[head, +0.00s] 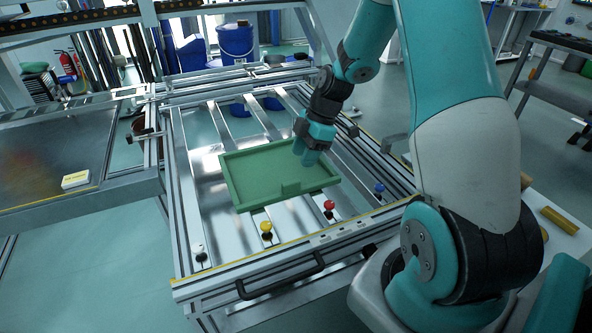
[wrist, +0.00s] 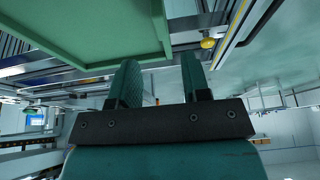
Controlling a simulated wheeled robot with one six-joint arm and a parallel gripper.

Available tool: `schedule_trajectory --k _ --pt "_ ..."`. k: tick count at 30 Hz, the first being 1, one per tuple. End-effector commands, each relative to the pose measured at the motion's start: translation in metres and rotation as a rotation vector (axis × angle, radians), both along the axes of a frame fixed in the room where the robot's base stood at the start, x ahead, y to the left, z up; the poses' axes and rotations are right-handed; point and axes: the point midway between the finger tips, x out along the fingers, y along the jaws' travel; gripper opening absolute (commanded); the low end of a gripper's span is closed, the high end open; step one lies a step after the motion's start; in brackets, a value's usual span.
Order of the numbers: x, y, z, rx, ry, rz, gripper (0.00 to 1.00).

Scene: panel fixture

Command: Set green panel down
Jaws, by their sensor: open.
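The green panel (head: 265,172) is a shallow rectangular tray shape with a raised rim and a small block on its near edge. In the head view it lies over the metal slats of the fixture (head: 180,208). Its rim and one face show at the upper left of the wrist view (wrist: 90,30). My gripper (head: 307,160) is above the panel's right part in the head view. In the wrist view its two fingers (wrist: 160,82) are apart with nothing between them. Whether a finger touches the panel cannot be told.
White (head: 199,252), yellow (head: 266,228), red (head: 329,207) and blue (head: 379,189) knobs line the fixture's near side. A black handle (head: 280,285) is on the front rail. A side table (head: 60,150) with a small white and yellow box (head: 76,180) stands at left.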

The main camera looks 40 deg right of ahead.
Motion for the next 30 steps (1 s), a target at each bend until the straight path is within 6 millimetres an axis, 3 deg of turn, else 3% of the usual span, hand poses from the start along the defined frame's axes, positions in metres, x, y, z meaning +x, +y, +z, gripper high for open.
schedule_trajectory --k 5,8,11,13,16,18,21,25,30 --pt "-0.002 -0.009 0.023 -0.001 -0.001 -0.002 0.43" --pt "-0.003 -0.003 0.033 -0.001 0.005 -0.006 0.43" --pt "-0.006 0.031 0.057 0.0 0.032 -0.047 0.43" --pt "-0.016 0.072 0.081 0.001 0.069 -0.102 0.43" --pt "-0.049 0.14 0.118 0.004 0.133 -0.213 0.43" --pt "-0.082 0.18 0.138 0.007 0.182 -0.298 0.43" --pt "-0.132 0.221 0.157 0.012 0.245 -0.413 0.43" --pt "-0.184 0.248 0.168 0.018 0.304 -0.526 0.43" --pt "-0.213 0.259 0.171 0.021 0.342 -0.598 0.43"
